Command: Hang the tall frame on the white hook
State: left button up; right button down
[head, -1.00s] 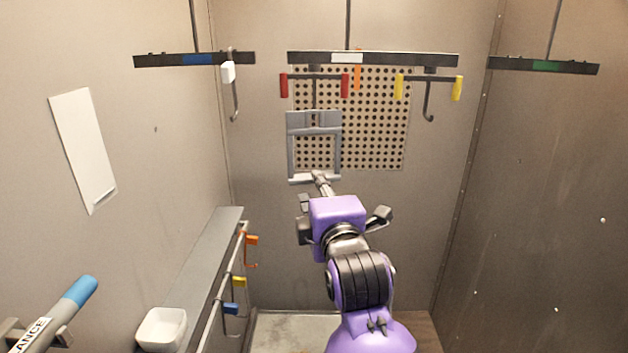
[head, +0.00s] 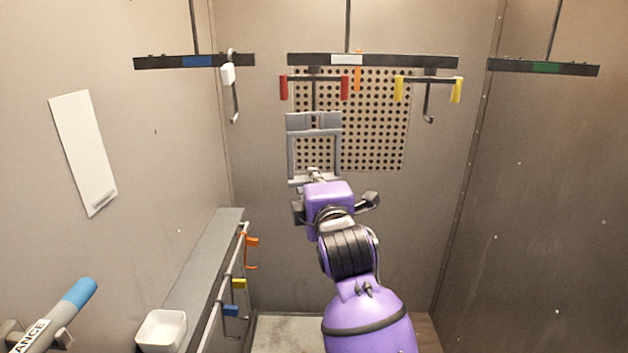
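The tall frame (head: 292,155) is a grey upright rectangle in the middle of the head view, in front of the perforated panel. Its top plate overlaps the lower stem of the red-ended hook (head: 284,88); I cannot tell whether it hangs there. The white hook (head: 228,75), with its white block and thin wire, hangs from the left bar, left of the frame. My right gripper (head: 317,175) is at the frame's bottom bar, seen from behind. The wrist hides much of it, so its grip is unclear. My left gripper is out of view.
Overhead are a blue-labelled bar (head: 160,63), a white-labelled bar (head: 410,60) and a green-labelled bar (head: 580,69). A yellow-ended hook (head: 457,90) hangs right of the frame. A side rail (head: 217,305) with coloured hooks, a white bin (head: 162,330) and a lance (head: 60,312) are lower left.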

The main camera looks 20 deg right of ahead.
jog(key=shift+r, duration=0.15)
dwell(0.5)
jog(key=shift+r, duration=0.7)
dwell(0.3)
jog(key=s+a, duration=0.2)
jog(key=s, duration=0.7)
jog(key=shift+s+a, duration=0.35)
jog(key=shift+a, duration=0.05)
dwell(0.6)
dwell(0.8)
